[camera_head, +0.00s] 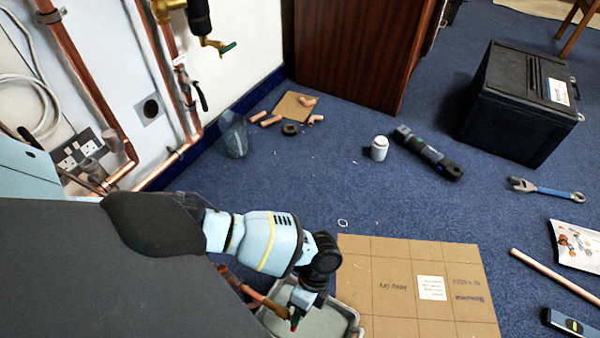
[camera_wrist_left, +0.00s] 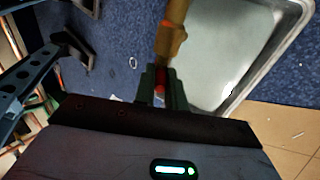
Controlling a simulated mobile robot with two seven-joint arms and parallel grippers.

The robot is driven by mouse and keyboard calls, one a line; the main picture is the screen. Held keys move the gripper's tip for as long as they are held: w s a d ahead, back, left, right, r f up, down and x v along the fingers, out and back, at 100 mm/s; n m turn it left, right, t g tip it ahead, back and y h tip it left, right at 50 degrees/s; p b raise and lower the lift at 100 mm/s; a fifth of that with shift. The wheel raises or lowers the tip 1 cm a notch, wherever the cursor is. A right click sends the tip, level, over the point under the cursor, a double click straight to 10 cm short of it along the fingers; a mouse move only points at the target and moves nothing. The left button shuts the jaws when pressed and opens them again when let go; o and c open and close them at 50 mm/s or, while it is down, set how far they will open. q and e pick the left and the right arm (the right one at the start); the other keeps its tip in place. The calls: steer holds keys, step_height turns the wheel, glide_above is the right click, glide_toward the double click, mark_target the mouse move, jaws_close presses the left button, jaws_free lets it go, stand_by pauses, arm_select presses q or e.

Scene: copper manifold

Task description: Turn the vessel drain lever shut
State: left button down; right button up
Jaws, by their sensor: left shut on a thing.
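A brass and copper drain pipe (camera_head: 252,294) runs down over a grey tray (camera_head: 352,315) in the head view. My left gripper (camera_head: 297,312) is low at the end of this pipe, over the tray. In the left wrist view the brass drain fitting (camera_wrist_left: 172,38) comes in from the top. A small red lever (camera_wrist_left: 160,84) sits just below it, between the two fingers of my left gripper (camera_wrist_left: 162,88). The fingers are shut on the lever and hide most of it. The tray also shows in the left wrist view (camera_wrist_left: 268,62). My right gripper is in neither view.
A cardboard sheet (camera_head: 400,285) lies right of the tray. Farther off on the blue carpet are a white pot (camera_head: 379,148), a dark tool (camera_head: 428,153), a wrench (camera_head: 545,190) and a black case (camera_head: 515,105). Copper pipes (camera_head: 95,85) line the left wall.

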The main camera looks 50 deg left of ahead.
arm_select(q)
steer(key=shift+f+g, duration=0.1)
steer(key=shift+g, duration=0.2)
steer(key=shift+b, duration=0.3)
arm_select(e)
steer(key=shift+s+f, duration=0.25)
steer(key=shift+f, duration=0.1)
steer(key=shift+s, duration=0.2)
arm_select(q)
steer(key=c, duration=1.4)
jaws_free()
steer(key=shift+c, duration=0.2)
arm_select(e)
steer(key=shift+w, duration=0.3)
arm_select(q)
steer(key=shift+w, duration=0.1)
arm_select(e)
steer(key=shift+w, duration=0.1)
